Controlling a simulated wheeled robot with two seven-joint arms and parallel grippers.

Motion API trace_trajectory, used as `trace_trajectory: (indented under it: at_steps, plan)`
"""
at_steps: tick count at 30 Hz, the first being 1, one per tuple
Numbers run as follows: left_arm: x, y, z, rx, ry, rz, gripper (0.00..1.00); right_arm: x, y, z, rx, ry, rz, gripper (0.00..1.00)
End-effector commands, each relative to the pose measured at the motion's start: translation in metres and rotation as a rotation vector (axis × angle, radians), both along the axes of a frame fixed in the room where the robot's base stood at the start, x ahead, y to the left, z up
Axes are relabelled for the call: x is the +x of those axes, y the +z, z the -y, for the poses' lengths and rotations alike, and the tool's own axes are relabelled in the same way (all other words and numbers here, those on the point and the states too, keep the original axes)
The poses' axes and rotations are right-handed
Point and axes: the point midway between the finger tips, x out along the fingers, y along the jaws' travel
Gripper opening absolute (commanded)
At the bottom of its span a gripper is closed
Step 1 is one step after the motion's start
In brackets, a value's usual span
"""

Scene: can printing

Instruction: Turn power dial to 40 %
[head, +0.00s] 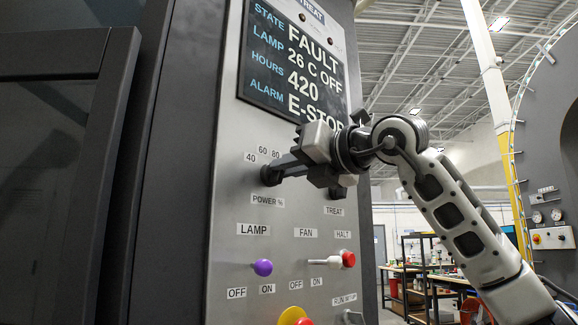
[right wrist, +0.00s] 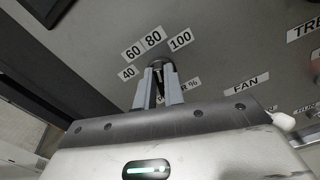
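The power dial (head: 267,174) is a dark round knob on the grey control panel (head: 232,185), above its "POWER %" label. The scale labels 40, 60 and 80 (head: 263,151) show around its top; the right wrist view also shows 100. My right gripper (head: 277,170) reaches in from the right, with its fingertips at the dial. In the right wrist view its fingers (right wrist: 159,80) lie on both sides of the dial (right wrist: 157,66) and look closed on it. The fingers hide much of the dial, so its exact setting is unclear. My left gripper is not in view.
A screen (head: 293,62) above reads FAULT, 26 C OFF, 420 and E-STOP. A dark cabinet door (head: 60,160) stands left.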

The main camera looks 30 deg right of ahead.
Motion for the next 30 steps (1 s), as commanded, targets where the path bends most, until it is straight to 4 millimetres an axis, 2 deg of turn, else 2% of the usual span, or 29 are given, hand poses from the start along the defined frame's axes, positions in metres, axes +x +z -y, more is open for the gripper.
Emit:
trace_trajectory:
  at_steps: [14, 30]
  plan:
    - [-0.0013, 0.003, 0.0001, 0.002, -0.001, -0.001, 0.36, -0.0001, 0.0006, -0.0007, -0.071, 0.0, 0.016, 0.0]
    - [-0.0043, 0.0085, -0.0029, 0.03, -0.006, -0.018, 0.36, -0.0009, 0.0019, -0.0045, -0.513, 0.001, 0.121, 0.0]
